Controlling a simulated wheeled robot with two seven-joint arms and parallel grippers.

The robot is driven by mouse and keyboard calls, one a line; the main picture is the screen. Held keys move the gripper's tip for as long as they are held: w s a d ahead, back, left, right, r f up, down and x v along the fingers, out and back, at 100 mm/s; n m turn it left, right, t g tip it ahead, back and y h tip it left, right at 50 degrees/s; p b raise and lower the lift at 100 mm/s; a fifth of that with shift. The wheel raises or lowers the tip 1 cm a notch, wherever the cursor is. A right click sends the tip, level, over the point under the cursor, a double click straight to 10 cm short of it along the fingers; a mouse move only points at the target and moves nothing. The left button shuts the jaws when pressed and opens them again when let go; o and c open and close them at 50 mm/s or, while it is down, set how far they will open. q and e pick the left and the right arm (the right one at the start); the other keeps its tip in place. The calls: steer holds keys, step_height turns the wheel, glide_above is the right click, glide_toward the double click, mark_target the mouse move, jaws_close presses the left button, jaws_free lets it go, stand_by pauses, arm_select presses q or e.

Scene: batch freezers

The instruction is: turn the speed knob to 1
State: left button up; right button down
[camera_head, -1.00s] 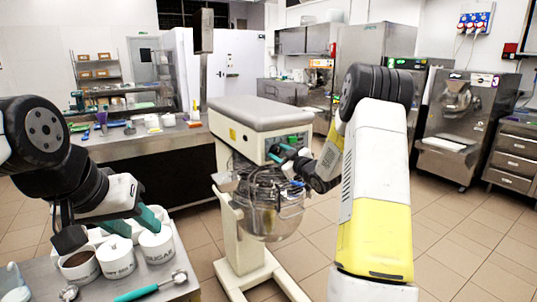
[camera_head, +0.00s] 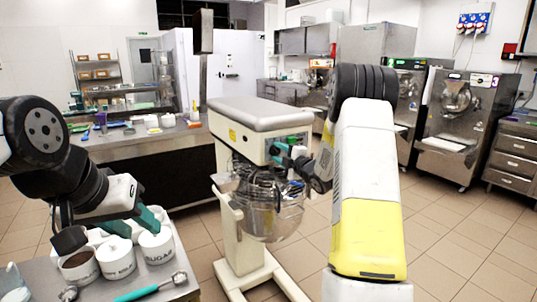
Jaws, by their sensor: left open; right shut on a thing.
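The planetary mixer (camera_head: 255,115), with a grey top and cream body, stands in the middle of the view. The speed knob is on the front of its head, covered by my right gripper (camera_head: 274,150). That gripper's teal fingers are shut at the knob's place beside a small green-lit panel (camera_head: 292,139). The knob's pointer and numbers cannot be read. My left gripper (camera_head: 133,222) is open and empty, low over the white canisters at the lower left.
A wire guard and steel bowl (camera_head: 268,215) sit just below my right gripper. White canisters, including one labelled sugar (camera_head: 158,248), and a teal-handled scoop (camera_head: 150,287) are on the near left table. Batch freezers (camera_head: 457,125) stand at the right. The tiled floor between is clear.

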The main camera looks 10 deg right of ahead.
steer(key=shift+n, duration=0.8)
steer(key=shift+f, duration=0.1)
steer(key=c, duration=1)
jaws_free()
steer(key=shift+s, duration=0.1)
steer(key=v, duration=0.7)
steer(key=shift+s+d, duration=0.15)
steer(key=shift+s, duration=0.15)
